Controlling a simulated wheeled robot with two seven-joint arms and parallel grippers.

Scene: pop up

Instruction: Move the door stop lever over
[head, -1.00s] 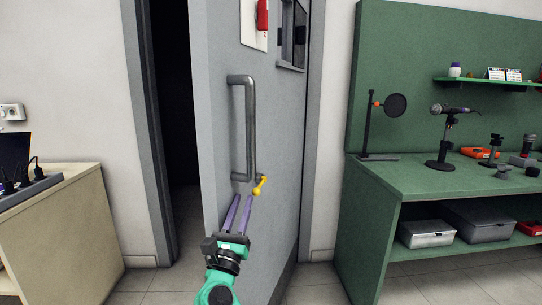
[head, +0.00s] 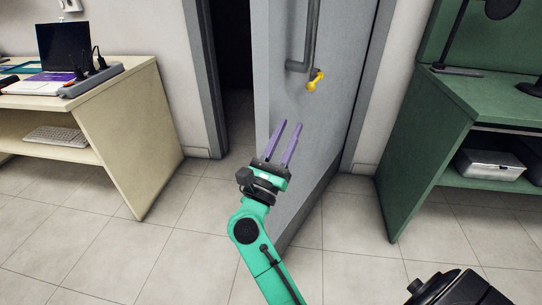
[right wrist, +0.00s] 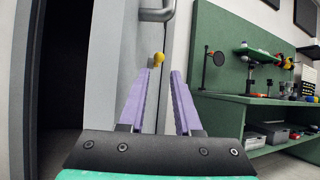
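The yellow door stop lever (head: 315,80) is on the grey door (head: 287,88), just below the bottom end of the metal pull handle (head: 311,35). It also shows in the right wrist view (right wrist: 158,59), beyond my fingertips. My right gripper (head: 288,124) has two purple fingers that stand apart with nothing between them. It is below and left of the lever in the head view and not touching it. The door stands ajar, with a dark gap at its left. My left gripper is not in view.
A beige desk (head: 150,130) with a laptop (head: 65,48) stands at the left. A green workbench (head: 430,130) with a metal case (head: 490,164) on its shelf stands at the right. The tiled floor (head: 120,245) in front of the door is clear.

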